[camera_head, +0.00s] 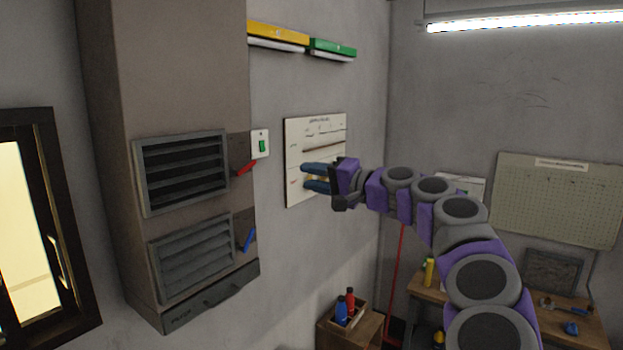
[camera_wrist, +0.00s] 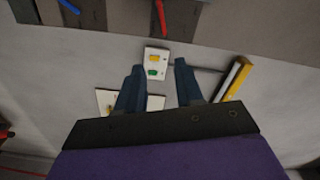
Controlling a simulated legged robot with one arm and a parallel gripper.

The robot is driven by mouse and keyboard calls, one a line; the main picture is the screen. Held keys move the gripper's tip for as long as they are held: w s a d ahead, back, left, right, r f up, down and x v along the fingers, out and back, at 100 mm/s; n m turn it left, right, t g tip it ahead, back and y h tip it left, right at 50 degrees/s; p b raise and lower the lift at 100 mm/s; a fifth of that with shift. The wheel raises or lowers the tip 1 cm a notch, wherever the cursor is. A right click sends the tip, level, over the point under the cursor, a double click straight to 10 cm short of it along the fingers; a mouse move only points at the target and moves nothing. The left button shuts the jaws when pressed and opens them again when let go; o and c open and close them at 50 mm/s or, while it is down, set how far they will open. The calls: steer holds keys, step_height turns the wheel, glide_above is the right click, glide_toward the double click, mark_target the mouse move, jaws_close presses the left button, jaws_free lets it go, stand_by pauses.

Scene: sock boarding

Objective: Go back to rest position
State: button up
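My gripper (camera_head: 304,178) is at the end of my raised purple and grey arm, in front of a white paper chart on the wall. Its two blue fingers are spread apart with nothing between them. In the wrist view my gripper (camera_wrist: 158,80) also shows open and empty, with a white switch plate (camera_wrist: 157,58) seen beyond the gap between the fingers. No sock or sock board shows in either view.
A wall cabinet (camera_head: 105,60) carries two vents, a red lever (camera_head: 245,168) and a blue lever (camera_head: 248,239). The switch plate (camera_head: 260,143) and chart (camera_head: 322,132) are on the wall. A workbench (camera_head: 590,328) and small crate (camera_head: 346,322) with bottles stand below. A window (camera_head: 20,220) is at left.

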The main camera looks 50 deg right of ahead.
stand_by(0.3)
